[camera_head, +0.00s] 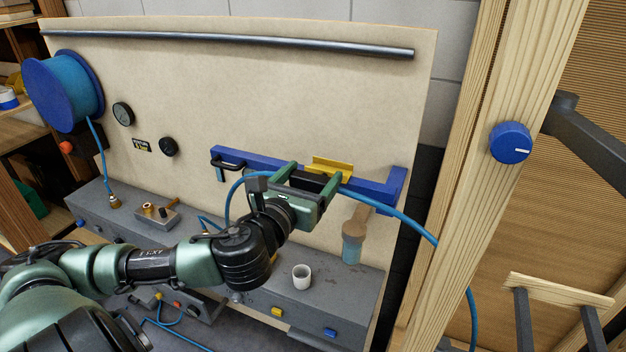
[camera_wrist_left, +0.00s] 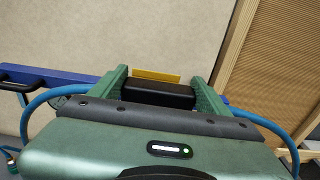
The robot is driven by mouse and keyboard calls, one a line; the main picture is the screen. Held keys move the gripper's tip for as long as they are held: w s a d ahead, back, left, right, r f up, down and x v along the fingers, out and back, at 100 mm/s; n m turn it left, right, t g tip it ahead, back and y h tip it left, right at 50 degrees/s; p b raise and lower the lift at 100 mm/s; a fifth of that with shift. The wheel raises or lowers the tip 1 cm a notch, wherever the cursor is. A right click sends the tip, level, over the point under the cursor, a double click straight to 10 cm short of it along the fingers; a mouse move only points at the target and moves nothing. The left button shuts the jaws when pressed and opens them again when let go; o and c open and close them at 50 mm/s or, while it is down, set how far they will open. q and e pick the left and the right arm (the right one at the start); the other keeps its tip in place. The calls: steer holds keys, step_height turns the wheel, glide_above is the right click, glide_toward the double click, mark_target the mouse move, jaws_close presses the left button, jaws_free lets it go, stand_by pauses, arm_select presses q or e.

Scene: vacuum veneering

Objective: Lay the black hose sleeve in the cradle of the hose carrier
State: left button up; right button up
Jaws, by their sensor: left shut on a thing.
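My left gripper (camera_head: 311,177) is shut on the black hose sleeve (camera_head: 307,182), which sits crosswise between its green fingers. The sleeve also shows between the fingers in the left wrist view (camera_wrist_left: 158,96). The blue hose (camera_head: 390,213) runs out past both sides of the gripper. The hose carrier (camera_head: 384,186) is a blue bar on the beige panel. Its yellow cradle (camera_head: 331,165) shows just behind the sleeve, and its yellow edge also shows in the wrist view (camera_wrist_left: 158,76). I cannot tell whether the sleeve touches the cradle. My right gripper is not in view.
A blue hose reel (camera_head: 70,88) hangs at the left. A black handle (camera_head: 228,164) is on the carrier's left end. A white cup (camera_head: 301,277) and a brush (camera_head: 354,240) are below the carrier. A wooden post (camera_head: 490,150) bounds the panel's right side.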

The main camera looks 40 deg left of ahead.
arm_select(q)
steer(key=shift+w+r, duration=0.1)
steer(key=shift+r, duration=0.05)
steer(key=shift+s+d+r, duration=0.1)
steer(key=shift+s+r, duration=0.25)
steer(key=shift+s, duration=0.45)
steer(key=shift+w, duration=0.15)
steer(key=shift+w+a+f+p, duration=0.15)
steer(key=shift+w+a+p, duration=0.15)
steer(key=shift+w, duration=0.35)
steer(key=shift+p+x, duration=0.85)
steer(key=shift+x, duration=4.05)
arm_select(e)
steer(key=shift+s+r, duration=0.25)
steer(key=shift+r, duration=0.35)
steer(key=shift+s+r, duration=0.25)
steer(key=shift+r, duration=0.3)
